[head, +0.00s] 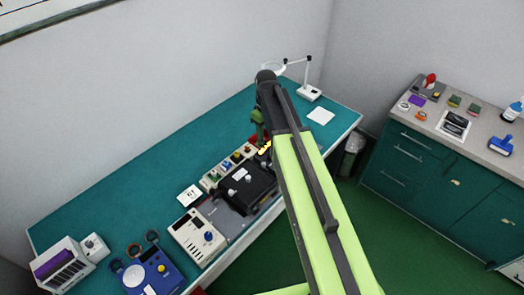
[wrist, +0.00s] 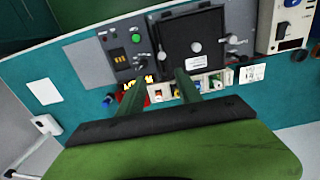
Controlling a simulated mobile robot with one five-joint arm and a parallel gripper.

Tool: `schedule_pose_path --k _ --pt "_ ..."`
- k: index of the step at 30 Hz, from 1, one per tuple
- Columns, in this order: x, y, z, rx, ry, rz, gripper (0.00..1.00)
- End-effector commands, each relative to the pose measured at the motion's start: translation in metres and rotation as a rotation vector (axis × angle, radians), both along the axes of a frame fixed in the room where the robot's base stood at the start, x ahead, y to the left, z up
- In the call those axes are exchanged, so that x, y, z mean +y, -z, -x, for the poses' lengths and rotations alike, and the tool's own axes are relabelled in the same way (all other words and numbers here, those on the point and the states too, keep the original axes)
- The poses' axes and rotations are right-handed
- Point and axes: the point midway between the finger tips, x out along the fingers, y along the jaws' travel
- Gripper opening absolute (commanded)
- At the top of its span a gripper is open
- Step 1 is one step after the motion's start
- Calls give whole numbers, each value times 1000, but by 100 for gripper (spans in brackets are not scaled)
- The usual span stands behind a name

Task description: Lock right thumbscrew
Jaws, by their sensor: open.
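A black box fixture (wrist: 178,35) with silver round knobs lies on the bench. In the wrist view one silver knob (wrist: 141,60) is at its left side and another (wrist: 233,40) at its right. I cannot tell whether either is locked. The fixture also shows in the head view (head: 238,194), partly behind my arm. My gripper (wrist: 158,77) is open and empty, its green fingers apart near the fixture's edge. The left knob lies just beyond the left fingertip, with no clear contact. In the head view my arm hides most of the gripper.
A control panel (wrist: 120,50) with a green button adjoins the fixture. A row of small coloured parts (head: 229,168) runs along it. A white meter (head: 198,236) and a blue device (head: 150,271) stand to the left. The teal bench (head: 130,180) is clear behind.

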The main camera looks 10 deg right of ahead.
Motion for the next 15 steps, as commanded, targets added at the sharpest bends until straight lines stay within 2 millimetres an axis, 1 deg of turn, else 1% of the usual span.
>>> schedule_pose_path --k 5,8,15 --pt "7 16 0 0 -8 0 41" --pt "10 31 0 0 -12 0 41" --pt "14 81 0 0 -17 0 41"
